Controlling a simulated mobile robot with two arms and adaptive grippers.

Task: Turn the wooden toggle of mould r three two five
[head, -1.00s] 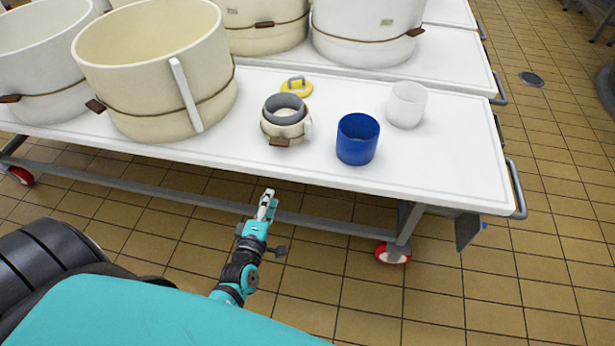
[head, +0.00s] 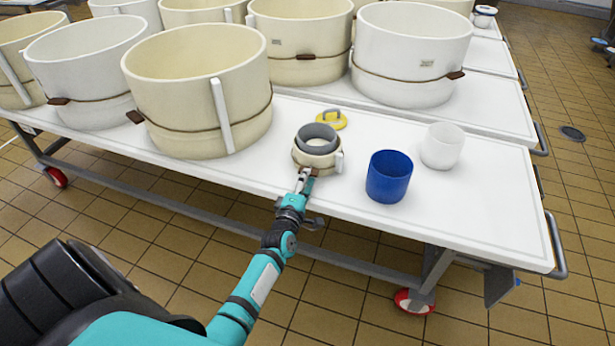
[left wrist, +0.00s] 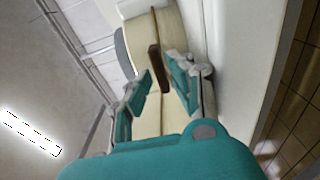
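A small cream mould (head: 328,162) with a grey inner ring (head: 316,136) stands upright near the front edge of the white table. No mould number is readable, so I cannot tell which is r325. Its brown wooden toggle (left wrist: 155,66) shows between my fingertips in the left wrist view; in the head view the fingers partly hide it. My left gripper (head: 304,178) is at the mould's front, fingers pointing at it. In the left wrist view the left gripper (left wrist: 161,76) is open, one finger on each side of the toggle. I cannot tell whether they touch. My right gripper is out of view.
A blue cup (head: 388,177) and a white cup (head: 442,146) stand right of the small mould. A yellow lid-like piece (head: 331,120) lies behind it. A large cream mould (head: 190,90) stands to the left. The white table's (head: 470,212) right front is clear.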

